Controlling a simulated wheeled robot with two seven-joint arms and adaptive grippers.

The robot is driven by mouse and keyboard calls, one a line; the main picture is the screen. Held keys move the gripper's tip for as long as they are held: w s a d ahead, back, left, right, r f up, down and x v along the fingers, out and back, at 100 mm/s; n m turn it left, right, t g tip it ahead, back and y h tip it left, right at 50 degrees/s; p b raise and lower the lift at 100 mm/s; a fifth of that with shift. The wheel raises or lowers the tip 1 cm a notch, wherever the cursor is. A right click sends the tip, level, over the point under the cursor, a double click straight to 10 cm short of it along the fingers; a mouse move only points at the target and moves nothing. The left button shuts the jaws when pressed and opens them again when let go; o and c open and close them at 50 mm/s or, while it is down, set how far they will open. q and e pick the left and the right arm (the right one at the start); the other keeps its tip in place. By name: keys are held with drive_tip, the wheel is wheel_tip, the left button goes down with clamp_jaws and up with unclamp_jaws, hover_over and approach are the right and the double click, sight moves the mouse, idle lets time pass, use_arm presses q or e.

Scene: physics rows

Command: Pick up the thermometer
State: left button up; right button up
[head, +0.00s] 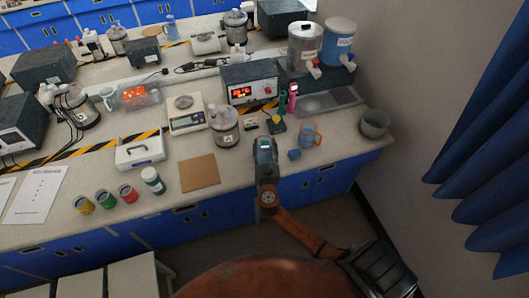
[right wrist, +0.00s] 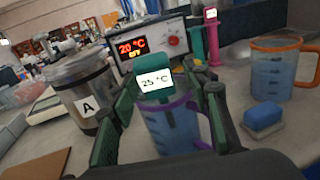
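The thermometer (right wrist: 155,82), a teal head with a white "25 °C" display, stands upright in a clear beaker with a purple rim (right wrist: 172,128) in the right wrist view. In the head view, the thermometer (head: 265,145) shows small at the front edge of the bench. My right gripper (right wrist: 160,122) is open, with one finger on each side of the thermometer and beaker. It reaches the same spot in the head view (head: 266,160). Whether its fingers touch anything is unclear. My left gripper is not in view.
A jar marked A (right wrist: 85,95) stands close on the left. Behind are a box with a red "20 °C" display (right wrist: 150,45) and a pink upright device (right wrist: 212,40). A brown board (head: 199,173) lies left.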

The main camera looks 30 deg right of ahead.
clamp_jaws()
idle(0.3)
